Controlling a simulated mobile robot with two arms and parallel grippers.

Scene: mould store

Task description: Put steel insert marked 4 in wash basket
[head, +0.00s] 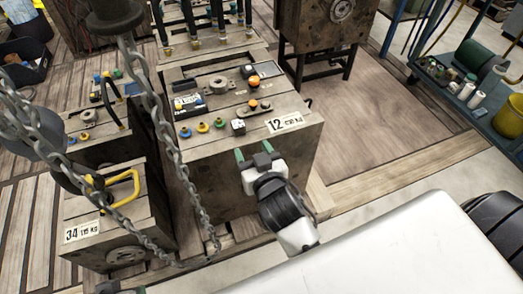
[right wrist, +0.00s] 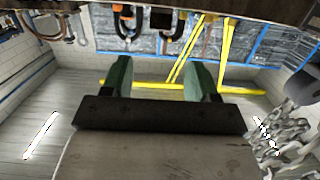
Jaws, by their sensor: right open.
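My right gripper (head: 253,152) is open and empty, with green fingertips, at the front edge of the wooden-topped block marked 12 (head: 262,165). It also shows in the right wrist view (right wrist: 160,78), with nothing between its fingers. A small dark cube with a pale top face (head: 238,127) stands on that block just beyond the fingertips, apart from them. Another small dark cube (head: 247,71) stands further back. I cannot read a 4 on either. I cannot pick out a wash basket for certain. My left gripper is not in view.
Several coloured knobs (head: 203,128), a black tray (head: 188,106) and a metal ring (head: 220,82) share the block's top. Chains (head: 150,100) hang at the left. A block marked 34 (head: 100,232) has a yellow handle (head: 122,188). A trolley (head: 460,105) stands right; the floor between is clear.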

